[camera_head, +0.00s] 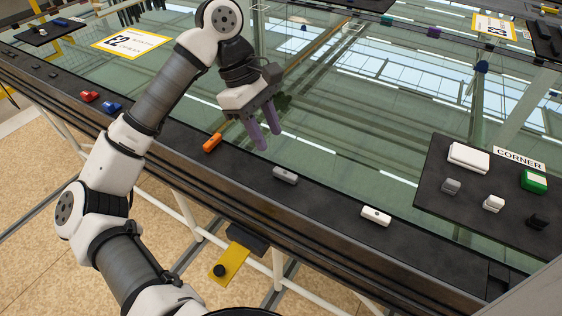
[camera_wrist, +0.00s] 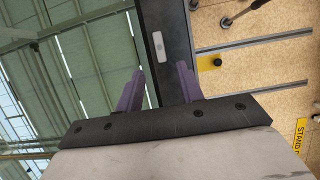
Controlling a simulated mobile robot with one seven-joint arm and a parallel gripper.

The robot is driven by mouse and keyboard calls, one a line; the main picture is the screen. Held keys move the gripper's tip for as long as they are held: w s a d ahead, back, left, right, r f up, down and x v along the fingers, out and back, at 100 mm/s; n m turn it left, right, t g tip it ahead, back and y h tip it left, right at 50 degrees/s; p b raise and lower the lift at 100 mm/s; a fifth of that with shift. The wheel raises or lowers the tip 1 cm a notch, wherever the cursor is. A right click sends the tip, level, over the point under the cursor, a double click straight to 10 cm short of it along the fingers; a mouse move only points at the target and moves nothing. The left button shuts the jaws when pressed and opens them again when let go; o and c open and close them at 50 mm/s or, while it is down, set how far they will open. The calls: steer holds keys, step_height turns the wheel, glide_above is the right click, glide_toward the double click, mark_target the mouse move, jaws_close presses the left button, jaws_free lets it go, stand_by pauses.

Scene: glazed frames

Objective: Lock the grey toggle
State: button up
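The grey toggle (camera_head: 285,176) is a small rounded bar lying on the dark frame rail, between an orange toggle (camera_head: 212,142) and a white toggle (camera_head: 376,215). My gripper (camera_head: 268,138) has two purple fingers pointing down, above and a little behind the grey toggle, not touching it. The fingers are apart with nothing between them. In the wrist view, a pale toggle (camera_wrist: 158,46), which looks like the grey one, lies on the rail ahead of the open fingers (camera_wrist: 160,72).
A dark board marked CORNER (camera_head: 430,205) at right carries several small blocks. Red (camera_head: 89,96) and blue (camera_head: 111,107) toggles sit farther left on the rail. A yellow plate with a black knob (camera_head: 230,262) sticks out below the front edge. Glass panes lie behind the rail.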

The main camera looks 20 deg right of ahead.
mark_target(284, 172)
steer(key=p+x, duration=0.2)
steer(key=x, duration=0.7)
steer(key=shift+s+f, duration=0.1)
steer(key=shift+s, duration=0.1)
jaws_close()
